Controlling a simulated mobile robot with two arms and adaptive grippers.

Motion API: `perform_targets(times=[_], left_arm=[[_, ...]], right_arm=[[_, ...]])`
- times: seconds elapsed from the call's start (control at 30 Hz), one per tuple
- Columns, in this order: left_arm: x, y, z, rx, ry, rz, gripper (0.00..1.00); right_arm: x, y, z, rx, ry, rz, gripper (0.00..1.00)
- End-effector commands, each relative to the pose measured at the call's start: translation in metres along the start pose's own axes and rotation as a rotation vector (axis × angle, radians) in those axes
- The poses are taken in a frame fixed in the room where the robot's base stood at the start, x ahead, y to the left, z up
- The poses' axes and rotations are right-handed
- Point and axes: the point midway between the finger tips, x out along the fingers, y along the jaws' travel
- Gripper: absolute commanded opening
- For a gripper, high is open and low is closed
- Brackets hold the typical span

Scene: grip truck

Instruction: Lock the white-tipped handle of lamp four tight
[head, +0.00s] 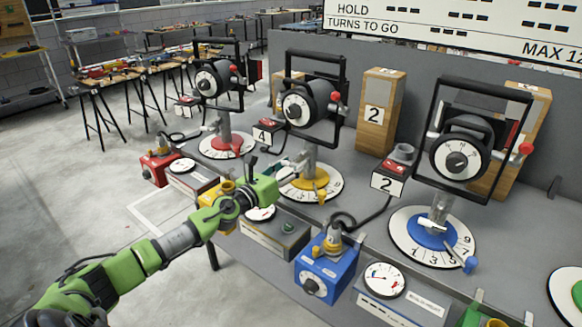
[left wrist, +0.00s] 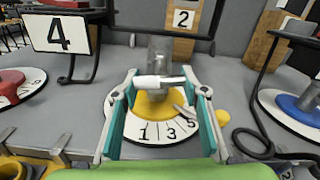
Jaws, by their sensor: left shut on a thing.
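Lamp four (head: 312,98) is a black framed lamp with a round dial, on a grey post over a yellow hub (left wrist: 157,104) and a white numbered disc (head: 327,188). A card marked 4 (left wrist: 60,34) stands to its left. The white-tipped handle (left wrist: 160,82) lies across the post just above the hub. My left gripper (left wrist: 160,88) is shut on it, one finger at each end of the white part. In the head view my left gripper (head: 284,174) reaches the post from the lower left. My right gripper is not in view.
A lamp with a red hub (head: 228,143) stands to the left, one with a blue hub (head: 428,232) to the right. A blue box (head: 325,268), meters and cables crowd the bench front. A wooden block marked 2 (head: 379,112) stands behind.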

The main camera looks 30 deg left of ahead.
Motion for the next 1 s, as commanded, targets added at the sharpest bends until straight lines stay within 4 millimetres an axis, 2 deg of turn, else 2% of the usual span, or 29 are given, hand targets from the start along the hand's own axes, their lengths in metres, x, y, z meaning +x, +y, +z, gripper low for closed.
perform_targets(times=[0.33, 0.37, 0.4, 0.43, 0.77, 1.0], left_arm=[[-0.001, 0.0, -0.003, 0.002, 0.006, -0.002, 0.19], [-0.001, -0.001, -0.003, 0.002, 0.006, -0.002, 0.46], [-0.001, 0.0, -0.003, 0.001, 0.006, -0.002, 0.56], [-0.001, 0.0, -0.003, 0.001, 0.006, -0.002, 0.58], [-0.001, 0.0, -0.001, 0.001, 0.002, -0.001, 0.58], [-0.021, 0.0, -0.003, 0.002, 0.006, -0.001, 0.58]], right_arm=[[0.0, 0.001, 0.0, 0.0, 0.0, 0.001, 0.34], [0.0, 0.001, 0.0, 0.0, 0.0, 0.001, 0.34], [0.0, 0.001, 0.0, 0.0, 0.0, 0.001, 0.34], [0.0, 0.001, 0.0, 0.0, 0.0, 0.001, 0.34], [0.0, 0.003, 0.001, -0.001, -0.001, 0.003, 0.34], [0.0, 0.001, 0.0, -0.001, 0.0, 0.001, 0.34]])
